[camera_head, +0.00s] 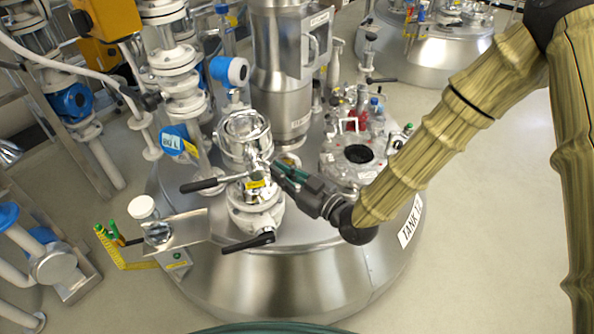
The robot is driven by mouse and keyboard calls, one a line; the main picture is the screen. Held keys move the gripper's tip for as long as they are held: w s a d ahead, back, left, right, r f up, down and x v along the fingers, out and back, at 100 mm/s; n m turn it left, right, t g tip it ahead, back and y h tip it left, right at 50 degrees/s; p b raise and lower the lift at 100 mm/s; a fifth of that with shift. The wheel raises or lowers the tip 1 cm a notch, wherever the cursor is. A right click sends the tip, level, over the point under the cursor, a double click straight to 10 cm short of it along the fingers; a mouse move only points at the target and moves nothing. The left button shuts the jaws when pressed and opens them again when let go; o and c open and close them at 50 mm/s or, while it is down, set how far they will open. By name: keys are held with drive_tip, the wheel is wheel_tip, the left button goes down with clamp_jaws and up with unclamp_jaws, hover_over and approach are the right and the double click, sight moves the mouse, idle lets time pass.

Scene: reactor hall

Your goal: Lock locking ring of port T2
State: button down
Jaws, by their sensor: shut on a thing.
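A shiny metal port assembly (245,132) stands upright on the domed steel tank (330,282). Below its round top is a metal locking ring with a small yellow label (256,183). A lever with a black grip (199,185) points left from it. My gripper (272,170) reaches in from the right and is shut on a part at the ring's right side. The fingertips and the exact part held are small and partly hidden. The tank's label starts "TANK T"; its last character is hard to read.
A second black lever (248,243) sits lower on a white flange. A metal tray (180,230) with a white-capped item juts out left. Blue-and-white instruments (229,70) and a tall steel cylinder (280,75) stand close behind. Glass bottles (376,112) are at the right.

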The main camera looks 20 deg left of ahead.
drive_tip(key=shift+s+f, duration=0.15)
drive_tip(key=shift+s, duration=0.05)
